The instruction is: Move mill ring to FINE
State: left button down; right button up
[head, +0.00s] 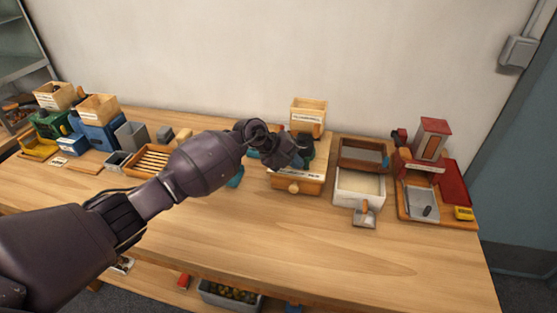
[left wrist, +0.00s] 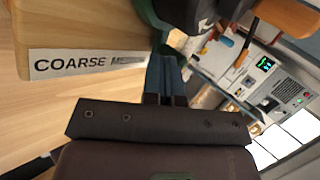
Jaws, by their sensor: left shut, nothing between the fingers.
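The mill (head: 308,108) stands at the back middle of the table, with a pale wooden hopper on top and a wooden base with a round drawer knob. My left gripper (head: 300,158) is in front of its green body and hides much of it, including most of the ring area. In the left wrist view, the base carries a label (left wrist: 85,63) reading COARSE and the start of MEDIUM; the rest is covered. The left gripper (left wrist: 165,78) is shut and empty beside the label, close to a dark green curved part (left wrist: 150,14) of the mill. The ring's setting cannot be told.
Right of the mill stand a white tray (head: 347,197) with a scoop, a brown sieve box (head: 362,153) and a red-roofed device (head: 433,138). A slatted wooden tray (head: 150,160) and several boxes stand left. The table's front middle (head: 310,235) is clear.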

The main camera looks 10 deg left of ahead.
pick_arm(q)
jog(key=shift+d+r, duration=0.1)
jog(key=shift+d, duration=0.3)
jog(key=shift+d+p, duration=0.2)
jog(key=shift+p, duration=0.25)
pick_arm(e)
jog(key=shift+w+a+r, duration=0.1)
jog(key=shift+w+r, duration=0.2)
jog(key=shift+r, duration=0.45)
jog(key=shift+s+f, duration=0.4)
jog(key=shift+s, duration=0.15)
